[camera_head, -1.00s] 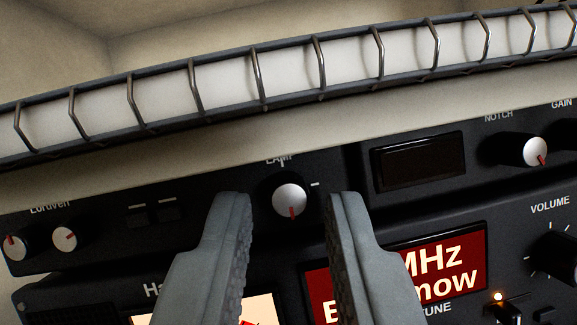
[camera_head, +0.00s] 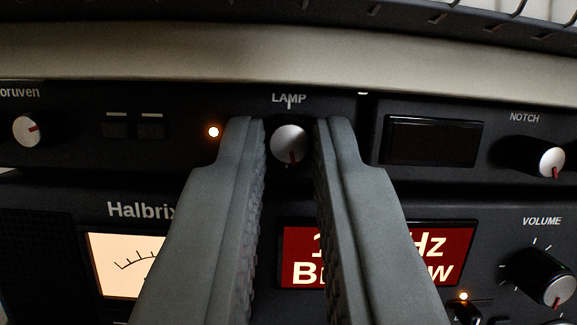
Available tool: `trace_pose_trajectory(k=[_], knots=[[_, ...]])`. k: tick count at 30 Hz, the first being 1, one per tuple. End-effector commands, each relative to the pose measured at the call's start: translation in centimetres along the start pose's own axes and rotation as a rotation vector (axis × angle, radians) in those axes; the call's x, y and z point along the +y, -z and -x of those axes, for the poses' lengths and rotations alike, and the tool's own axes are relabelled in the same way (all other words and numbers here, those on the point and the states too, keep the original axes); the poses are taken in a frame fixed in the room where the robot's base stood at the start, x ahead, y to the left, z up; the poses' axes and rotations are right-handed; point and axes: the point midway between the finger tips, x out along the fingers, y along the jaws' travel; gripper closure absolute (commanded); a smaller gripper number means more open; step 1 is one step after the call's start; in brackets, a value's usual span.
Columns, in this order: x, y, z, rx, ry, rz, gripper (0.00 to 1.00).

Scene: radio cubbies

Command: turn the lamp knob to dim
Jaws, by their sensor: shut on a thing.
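The lamp knob (camera_head: 288,139) is a round silver-faced knob under the label "LAMP" on the black upper panel. Its red mark points almost straight down, slightly right. A white tick stands above it. My gripper (camera_head: 289,125) has one grey finger on each side of the knob, and it is shut on it. The fingers hide the panel right beside the knob. A small amber light (camera_head: 213,132) glows left of the left finger.
A dark display window (camera_head: 433,140) and the notch knob (camera_head: 551,162) are to the right. The volume knob (camera_head: 541,276) is below right. A lit meter (camera_head: 125,265) and red display (camera_head: 440,250) sit below, partly behind my fingers. A beige rail (camera_head: 200,55) runs above the panel.

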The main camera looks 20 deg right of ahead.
Motion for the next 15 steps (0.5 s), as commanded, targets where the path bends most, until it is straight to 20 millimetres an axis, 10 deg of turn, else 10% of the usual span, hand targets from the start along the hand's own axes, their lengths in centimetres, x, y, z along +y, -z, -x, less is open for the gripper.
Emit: trace_pose_trajectory(k=[15], knots=[[0.16,0.02,-0.01,0.007,0.064,0.153,1.0]])
